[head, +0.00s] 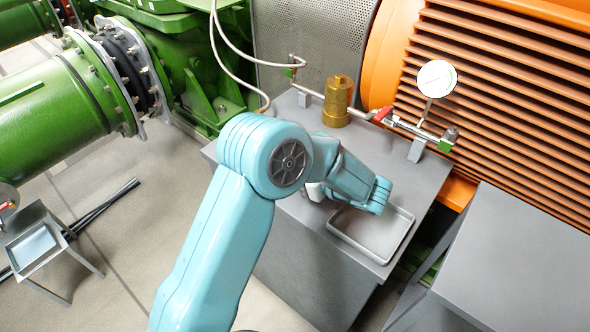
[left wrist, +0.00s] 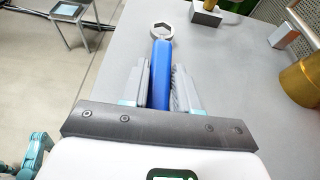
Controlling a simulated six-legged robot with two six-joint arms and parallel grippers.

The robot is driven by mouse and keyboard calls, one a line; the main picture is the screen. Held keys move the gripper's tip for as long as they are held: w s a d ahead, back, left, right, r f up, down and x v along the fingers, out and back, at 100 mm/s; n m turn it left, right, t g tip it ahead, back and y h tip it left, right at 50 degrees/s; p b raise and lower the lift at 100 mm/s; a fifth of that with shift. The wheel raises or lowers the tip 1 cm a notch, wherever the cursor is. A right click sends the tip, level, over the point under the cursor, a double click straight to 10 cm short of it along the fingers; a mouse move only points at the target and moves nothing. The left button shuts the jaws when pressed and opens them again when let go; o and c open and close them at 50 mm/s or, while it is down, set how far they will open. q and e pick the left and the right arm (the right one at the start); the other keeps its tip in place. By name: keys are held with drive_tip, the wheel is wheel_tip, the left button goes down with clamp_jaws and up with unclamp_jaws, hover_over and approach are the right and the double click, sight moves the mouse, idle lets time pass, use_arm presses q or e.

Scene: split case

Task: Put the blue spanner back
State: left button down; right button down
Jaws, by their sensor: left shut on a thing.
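The blue spanner (left wrist: 160,72) has a blue handle and a silver ring end that points away from me in the left wrist view. My left gripper (left wrist: 161,80) is shut on its handle, one finger on each side, over the grey bench top (left wrist: 220,75). I cannot tell how far the spanner is above the bench. In the head view my own arm hides the spanner and the fingers. A shallow grey tray (head: 371,236) on the near part of the bench looks empty where it shows. My right gripper is not in view.
A brass cylinder (head: 337,102), a pipe with a red-handled valve (head: 382,114) and a round gauge (head: 436,79) stand along the bench's back. A low stand (head: 32,249) with a tray is at far left. Another grey surface (head: 520,265) is at right.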

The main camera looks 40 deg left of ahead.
use_arm(q)
drive_tip(key=shift+f+b, duration=0.45)
drive_tip(key=shift+f, duration=0.15)
drive_tip(key=shift+c, duration=1.4)
unclamp_jaws()
drive_tip(key=shift+d+r, duration=0.1)
drive_tip(key=shift+d, duration=0.05)
drive_tip(key=shift+v, duration=2.85)
